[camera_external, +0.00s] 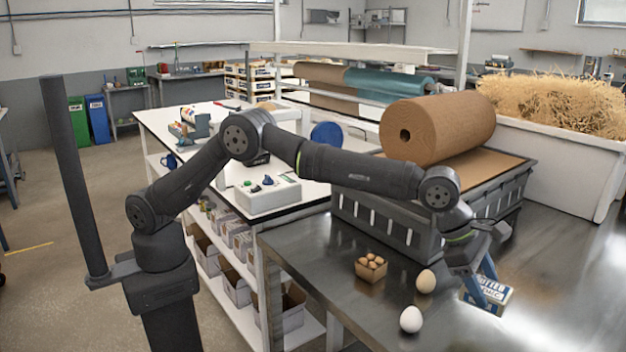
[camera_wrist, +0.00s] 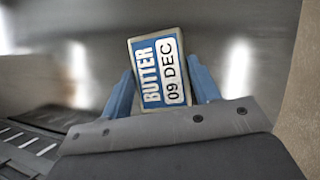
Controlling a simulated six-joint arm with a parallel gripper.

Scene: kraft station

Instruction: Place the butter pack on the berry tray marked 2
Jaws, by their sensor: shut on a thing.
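The butter pack (camera_external: 497,294) is a small box with a blue and white label. In the wrist view the butter pack (camera_wrist: 158,68) shows "BUTTER" and "09 DEC". My gripper (camera_external: 484,285) is shut on it, with one blue finger on each side of the pack in the wrist view (camera_wrist: 163,88). The pack is over the right part of the dark metal table; I cannot tell how far above it. A small brown carton (camera_external: 370,273) holds several small brown round things, left of my gripper. I can read no number 2 in either view, so I cannot identify the berry tray.
The table's right front looks clear.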

